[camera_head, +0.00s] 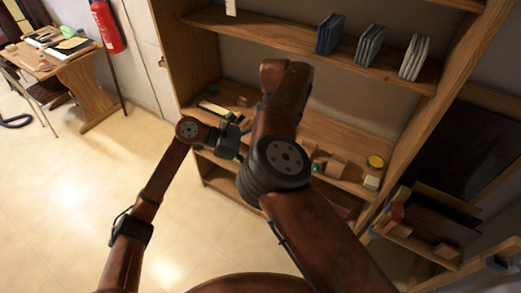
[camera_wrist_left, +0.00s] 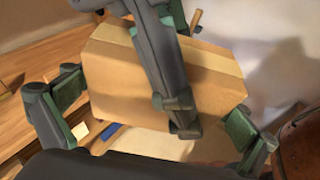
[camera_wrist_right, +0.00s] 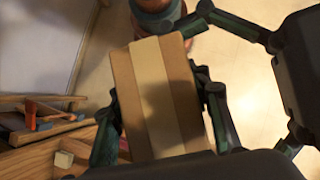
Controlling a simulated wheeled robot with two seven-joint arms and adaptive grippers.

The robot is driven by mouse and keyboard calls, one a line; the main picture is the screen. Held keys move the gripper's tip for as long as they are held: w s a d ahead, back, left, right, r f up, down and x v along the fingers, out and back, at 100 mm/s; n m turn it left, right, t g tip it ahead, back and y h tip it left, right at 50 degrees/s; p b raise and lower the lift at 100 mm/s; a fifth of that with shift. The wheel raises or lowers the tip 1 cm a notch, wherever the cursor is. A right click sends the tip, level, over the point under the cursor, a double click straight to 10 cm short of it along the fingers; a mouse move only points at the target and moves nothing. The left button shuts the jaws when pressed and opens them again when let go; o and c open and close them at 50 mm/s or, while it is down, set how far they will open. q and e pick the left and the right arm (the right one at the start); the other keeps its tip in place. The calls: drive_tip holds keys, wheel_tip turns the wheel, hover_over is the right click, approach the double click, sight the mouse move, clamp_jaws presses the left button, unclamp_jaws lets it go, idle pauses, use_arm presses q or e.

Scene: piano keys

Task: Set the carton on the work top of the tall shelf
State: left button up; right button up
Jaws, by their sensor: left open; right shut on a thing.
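The carton (camera_wrist_right: 127,85) is a brown cardboard box with a paler tape strip. My right gripper (camera_wrist_right: 165,120) is shut on it, with a finger along each side. The carton also shows in the left wrist view (camera_wrist_left: 110,75), crossed by a right gripper finger. My left gripper (camera_wrist_left: 150,125) is open, its fingers spread at either side of the carton; I cannot tell whether they touch it. In the head view my left gripper (camera_head: 230,140) is before the tall shelf (camera_head: 187,55), while my right arm hides the carton and right gripper. The work top (camera_head: 342,146) is partly hidden by that arm.
On the work top are a small box (camera_head: 335,167), a yellow round thing (camera_head: 375,162) and other small items. Several binders (camera_head: 370,45) stand on the board above. A desk (camera_head: 80,75) and a fire extinguisher (camera_head: 107,27) are at left.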

use_arm(q)
drive_tip(key=shift+d+f, duration=0.1)
drive_tip(key=shift+d, duration=0.15)
drive_tip(key=shift+c, duration=0.6)
drive_tip(key=c, duration=0.8)
drive_tip(key=shift+c, duration=0.6)
use_arm(e)
drive_tip(key=o, duration=1.4)
drive_tip(key=shift+o, duration=0.2)
